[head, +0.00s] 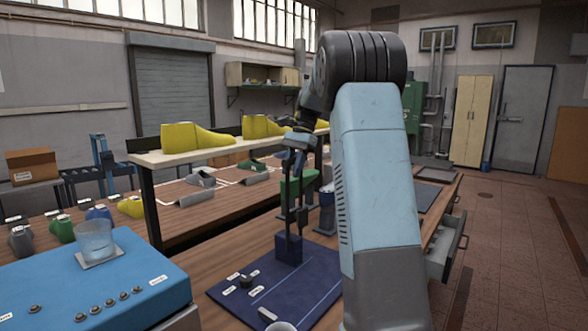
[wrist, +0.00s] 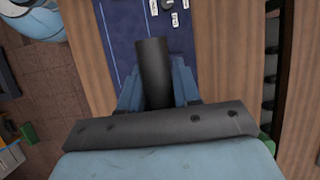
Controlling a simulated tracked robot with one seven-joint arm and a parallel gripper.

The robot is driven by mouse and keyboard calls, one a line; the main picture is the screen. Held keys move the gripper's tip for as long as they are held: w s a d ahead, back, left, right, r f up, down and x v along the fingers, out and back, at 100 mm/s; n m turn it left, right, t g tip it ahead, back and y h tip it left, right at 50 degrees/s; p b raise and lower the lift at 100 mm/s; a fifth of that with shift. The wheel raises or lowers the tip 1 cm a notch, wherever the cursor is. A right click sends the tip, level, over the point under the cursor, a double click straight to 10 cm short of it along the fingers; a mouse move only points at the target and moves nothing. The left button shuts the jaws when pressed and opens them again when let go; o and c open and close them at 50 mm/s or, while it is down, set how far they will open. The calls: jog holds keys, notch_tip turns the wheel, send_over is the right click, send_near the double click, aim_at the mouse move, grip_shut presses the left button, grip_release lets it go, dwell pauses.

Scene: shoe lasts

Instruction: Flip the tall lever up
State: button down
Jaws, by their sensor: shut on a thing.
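The tall lever is a thick dark grey cylinder (wrist: 154,70) in the wrist view, standing between the two blue fingers of my gripper (wrist: 156,85). My gripper is shut on it. In the head view, a dark blue block (head: 288,249) on the dark blue mat (head: 315,270) carries dark upright parts that rise toward my gripper (head: 293,160). The lever and fingers overlap there, so the lever's exact tilt is hard to tell. My arm hides part of the mat.
A small black knob (head: 246,281) with white labels sits on the mat's left. A blue box (head: 110,290) with a glass (head: 95,238) stands at front left. A shelf with yellow shoe lasts (head: 190,137) is behind. A drawer (head: 447,250) stands open at right.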

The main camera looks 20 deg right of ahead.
jog(key=shift+r, duration=0.15)
jog(key=c, duration=0.9)
grip_release()
jog(key=v, duration=1.3)
jog(key=shift+w+d+r, duration=0.1)
jog(key=shift+d+r, duration=0.1)
jog(key=shift+r, duration=0.05)
